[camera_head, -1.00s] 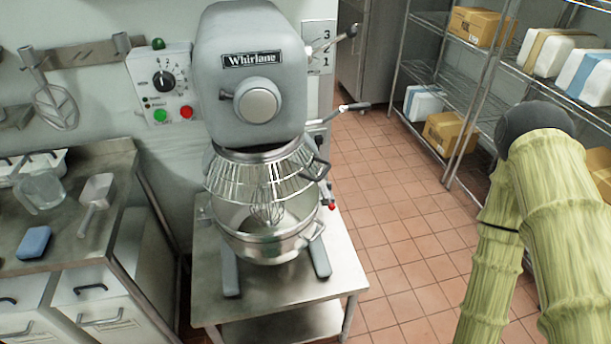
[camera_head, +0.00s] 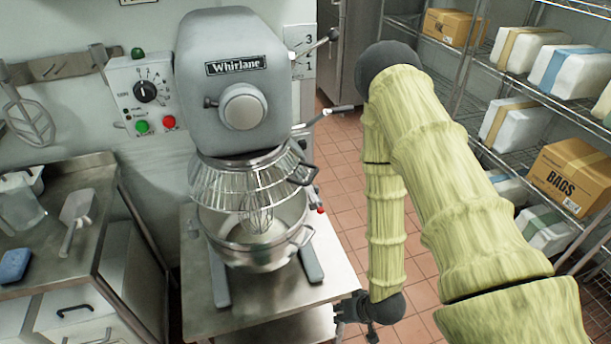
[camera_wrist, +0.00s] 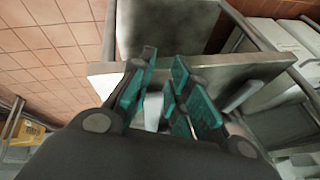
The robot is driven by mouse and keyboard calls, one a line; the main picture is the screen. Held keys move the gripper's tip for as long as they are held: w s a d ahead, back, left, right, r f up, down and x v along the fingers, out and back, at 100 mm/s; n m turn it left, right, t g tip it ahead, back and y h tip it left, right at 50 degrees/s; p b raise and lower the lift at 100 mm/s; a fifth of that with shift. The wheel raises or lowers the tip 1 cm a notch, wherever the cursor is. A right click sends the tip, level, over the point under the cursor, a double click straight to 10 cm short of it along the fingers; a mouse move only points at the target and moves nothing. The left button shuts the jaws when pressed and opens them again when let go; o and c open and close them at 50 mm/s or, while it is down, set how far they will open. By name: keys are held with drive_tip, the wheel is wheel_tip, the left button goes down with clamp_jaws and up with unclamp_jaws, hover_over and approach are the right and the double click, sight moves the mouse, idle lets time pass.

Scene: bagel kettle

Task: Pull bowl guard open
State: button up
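The bowl guard (camera_head: 228,184), a wire cage, sits around the front of the mixer (camera_head: 235,85) under its head and above the steel bowl (camera_head: 250,250). Its dark handle (camera_head: 304,174) sticks out on the right side. A whisk (camera_head: 257,212) shows through the wires and hangs into the bowl. My gripper (camera_head: 352,312) is low, beside the front right corner of the mixer's table, below and to the right of the guard and apart from it. In the wrist view its teal-padded fingers (camera_wrist: 160,95) stand apart with nothing between them.
The steel mixer table (camera_head: 335,285) lies close to my gripper. Two levers (camera_head: 330,115) stick out right of the mixer head. Wire shelves with boxes (camera_head: 575,180) stand at the right. A counter with drawers (camera_head: 90,210) is at the left. Tiled floor lies right of the table.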

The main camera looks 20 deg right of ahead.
drive_tip(key=w+r+m+t+y, duration=0.1)
drive_tip(key=w+r+t, duration=0.15)
drive_tip(key=w, duration=0.25)
drive_tip(key=w+r+t+y, duration=0.1)
drive_tip(key=w+r, duration=0.2)
drive_tip(key=w, duration=0.2)
drive_tip(key=g+y+b, duration=0.1)
drive_tip(key=y, duration=1.3)
approach(314, 173)
drive_tip(key=shift+f+p+x, duration=0.1)
drive_tip(key=shift+p+x, duration=0.65)
drive_tip(key=shift+x, duration=1.7)
drive_tip(key=shift+f+p+x, duration=0.15)
drive_tip(key=shift+p+x, duration=0.6)
drive_tip(key=shift+x, duration=1.75)
drive_tip(key=shift+c, duration=0.4)
clamp_jaws()
